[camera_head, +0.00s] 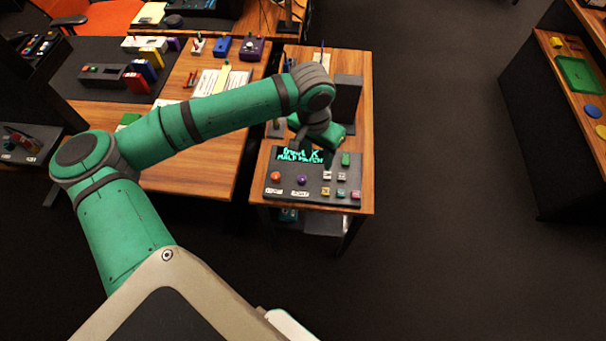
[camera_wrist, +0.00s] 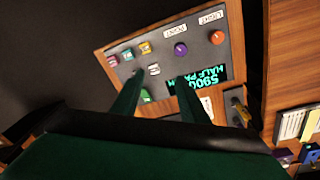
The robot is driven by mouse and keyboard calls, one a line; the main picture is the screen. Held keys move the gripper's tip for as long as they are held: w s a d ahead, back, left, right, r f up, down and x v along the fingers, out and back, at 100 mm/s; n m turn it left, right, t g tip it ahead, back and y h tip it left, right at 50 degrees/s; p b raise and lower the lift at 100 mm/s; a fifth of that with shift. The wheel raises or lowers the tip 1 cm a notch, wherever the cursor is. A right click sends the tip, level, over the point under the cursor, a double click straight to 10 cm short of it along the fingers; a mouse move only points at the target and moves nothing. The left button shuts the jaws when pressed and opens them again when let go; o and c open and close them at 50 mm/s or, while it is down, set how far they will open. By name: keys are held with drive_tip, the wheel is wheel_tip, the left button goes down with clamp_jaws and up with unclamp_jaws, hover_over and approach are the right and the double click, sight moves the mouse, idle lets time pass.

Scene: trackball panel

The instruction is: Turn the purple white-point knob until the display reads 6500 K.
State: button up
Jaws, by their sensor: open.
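The purple knob (camera_head: 302,180) is on the front of the dark panel (camera_head: 285,194), right of an orange-red knob (camera_head: 276,176). It also shows in the wrist view (camera_wrist: 181,49), beside a label that appears to read POINT. The display (camera_head: 300,156) has teal text. In the wrist view the display (camera_wrist: 205,78) is turned over and partly hidden by a finger; its number looks like 5900, with HALF PA below. My gripper (camera_wrist: 164,76) is open and empty above the panel, its green fingers apart. The purple knob lies beyond the fingertips, not between them.
Small coloured buttons (camera_head: 341,193) fill the panel's right part. A dark upright box (camera_head: 347,98) stands behind the panel on the wooden table (camera_head: 362,150). A desk with several items (camera_head: 215,165) adjoins at left. Open floor (camera_head: 440,200) lies to the right.

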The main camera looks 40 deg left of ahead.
sight(302, 178)
drive_tip(key=s+a+g, duration=0.1)
drive_tip(key=s+a, duration=0.2)
drive_tip(key=shift+n+y, duration=0.3)
wheel_tip(302, 178, down, 11)
drive_tip(key=shift+w+a+r, duration=0.1)
clamp_jaws()
